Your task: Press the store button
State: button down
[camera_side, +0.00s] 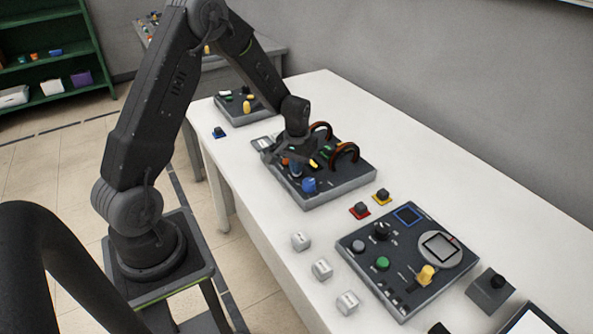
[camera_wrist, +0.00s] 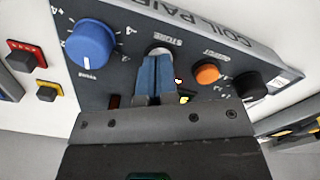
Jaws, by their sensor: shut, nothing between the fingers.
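The coil panel (camera_side: 345,186) is a dark box with two copper-brown coils on the white table, under my arm. In the wrist view its face (camera_wrist: 125,77) carries the printed word STORE, with a pale round store button (camera_wrist: 160,47) beside it. My gripper (camera_wrist: 155,60) is shut and empty, its blue fingertips over that button and hiding part of it. I cannot tell whether they touch it. In the side view my gripper (camera_side: 296,172) points down at the panel, and the store button is hidden.
A blue knob (camera_wrist: 93,45), an orange button (camera_wrist: 207,73) and a black knob (camera_wrist: 250,85) flank the fingers. Red (camera_side: 360,210) and yellow (camera_side: 382,196) blocks sit near the panel. A second panel (camera_side: 360,242) and white cubes (camera_side: 322,268) stand nearer the side camera.

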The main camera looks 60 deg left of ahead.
dwell(0.5)
jog(key=shift+r, duration=3.2)
jog(key=s+d+r+m+t, duration=0.1)
jog(key=s+d+r+m, duration=0.1)
jog(key=s+d+r, duration=0.4)
jog(key=s+d+r+m+t, duration=0.15)
jog(key=d+r, duration=0.25)
jog(key=r, duration=0.4)
jog(key=s+d+r+m+t, duration=0.2)
jog(key=s+d, duration=0.5)
jog(key=s, duration=0.5)
notch_tip(320, 180, up, 2)
jog(key=shift+r+t, duration=0.2)
jog(key=shift+t, duration=0.35)
